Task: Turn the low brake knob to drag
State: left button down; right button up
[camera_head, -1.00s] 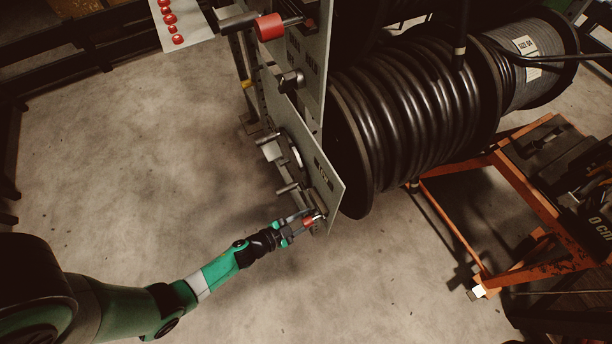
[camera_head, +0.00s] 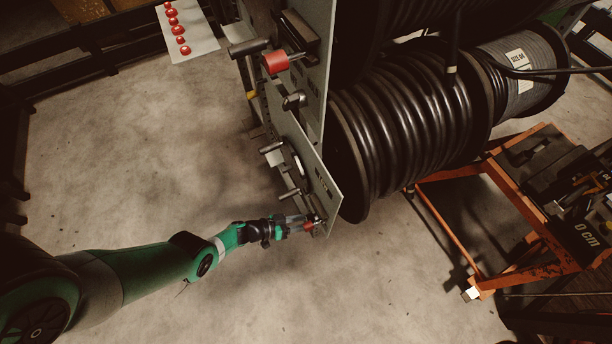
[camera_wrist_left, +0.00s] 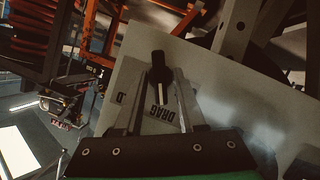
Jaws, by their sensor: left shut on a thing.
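The low brake knob (camera_wrist_left: 158,66) is black with a white pointer line, on a pale panel (camera_wrist_left: 215,95) in the left wrist view. The lettering DRAG shows on the panel near it, beside a partly covered label. My left gripper (camera_wrist_left: 161,78) has a finger on either side of the knob and is shut on it. In the head view my left gripper (camera_head: 312,224) is at the lower corner of the grey panel (camera_head: 315,185), with a red patch at its fingertips. The knob itself is largely hidden there. My right gripper is not in view.
A large reel of black hose (camera_head: 400,130) stands right behind the panel. A red-ended lever (camera_head: 275,63) and other handles stick out above. An orange cart (camera_head: 535,235) stands at the right. The concrete floor (camera_head: 150,140) left of the panel is clear.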

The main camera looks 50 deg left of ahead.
pick_arm(q)
jog(key=shift+n, duration=0.3)
dwell(0.4)
jog(key=c, duration=0.8)
grip_release()
jog(key=p+v, duration=0.5)
jog(key=v, duration=0.6)
jog(key=shift+s+a, duration=0.2)
jog(key=shift+a, duration=0.05)
